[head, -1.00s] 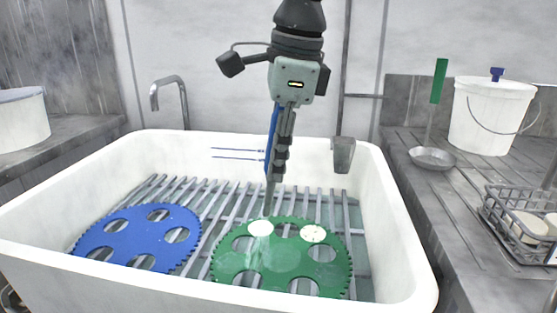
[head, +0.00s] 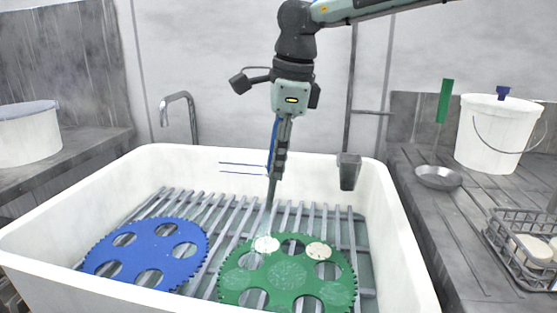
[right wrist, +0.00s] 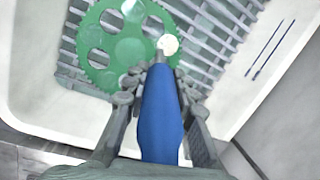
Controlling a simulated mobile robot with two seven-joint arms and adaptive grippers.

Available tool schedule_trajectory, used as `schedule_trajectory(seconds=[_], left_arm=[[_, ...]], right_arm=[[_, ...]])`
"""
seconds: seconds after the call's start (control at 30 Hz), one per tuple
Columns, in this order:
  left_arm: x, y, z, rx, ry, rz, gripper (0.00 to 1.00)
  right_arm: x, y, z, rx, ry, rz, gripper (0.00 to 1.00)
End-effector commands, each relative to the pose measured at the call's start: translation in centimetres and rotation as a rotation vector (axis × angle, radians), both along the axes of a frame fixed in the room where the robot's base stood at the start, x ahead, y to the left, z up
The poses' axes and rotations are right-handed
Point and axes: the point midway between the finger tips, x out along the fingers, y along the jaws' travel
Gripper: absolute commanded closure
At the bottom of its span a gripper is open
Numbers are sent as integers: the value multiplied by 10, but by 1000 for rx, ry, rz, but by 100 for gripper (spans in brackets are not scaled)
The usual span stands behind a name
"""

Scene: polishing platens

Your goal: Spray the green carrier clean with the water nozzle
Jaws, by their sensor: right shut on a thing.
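The green carrier (head: 287,275), a toothed disc with round holes, lies on the slatted rack in the sink. Two whitish patches (head: 319,250) show on its far side, and fainter pale patches show at its middle and right. My right gripper (head: 280,150) is shut on the water nozzle, whose blue body (right wrist: 160,115) shows in the right wrist view. The nozzle points down, its tip above the carrier's far edge and apart from it. In the right wrist view the green carrier (right wrist: 125,50) lies beyond the tip, with one white patch beside it. My left gripper is out of view.
A blue carrier (head: 148,251) lies left of the green one on the rack (head: 215,232). The white sink walls (head: 400,240) surround both. A tap (head: 178,97) stands behind. A ladle (head: 438,177), white bucket (head: 490,133) and wire basket (head: 520,250) stand on the right counter.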

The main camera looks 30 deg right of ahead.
Motion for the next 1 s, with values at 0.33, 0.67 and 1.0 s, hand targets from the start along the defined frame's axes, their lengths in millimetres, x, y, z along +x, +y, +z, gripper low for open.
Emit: schedule_trajectory(seconds=[0.33,0.67,1.0], left_arm=[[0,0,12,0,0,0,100],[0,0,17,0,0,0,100],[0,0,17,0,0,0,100]], right_arm=[[27,-11,2,0,-1,-1,100],[42,-17,0,-1,-2,1,100],[41,-17,0,0,-2,0,100]])
